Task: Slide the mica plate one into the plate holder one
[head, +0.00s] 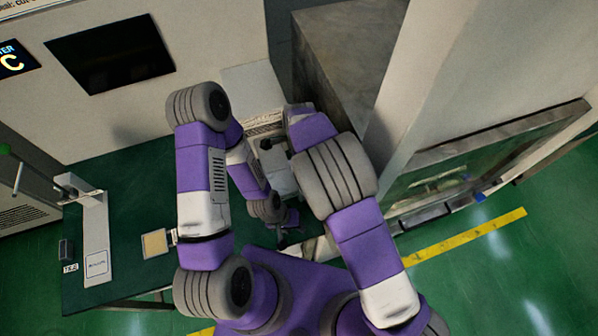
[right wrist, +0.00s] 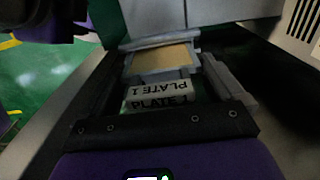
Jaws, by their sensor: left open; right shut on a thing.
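My right gripper (right wrist: 166,72) is shut on the plate, with one finger at each side. The far edge of the plate is close to a pale machine face; I cannot tell whether it is inside the plate holder one. The holder cannot be made out clearly. My left gripper (head: 286,233) is open and empty, low over my base in the head view. My right arm largely hides the right gripper there.
A green table (head: 130,205) at left carries another framed tan plate (head: 155,243) and a white stand (head: 95,235). The white machine (head: 262,90) stands at the back, beside a grey cabinet (head: 345,60). Green floor at right is open.

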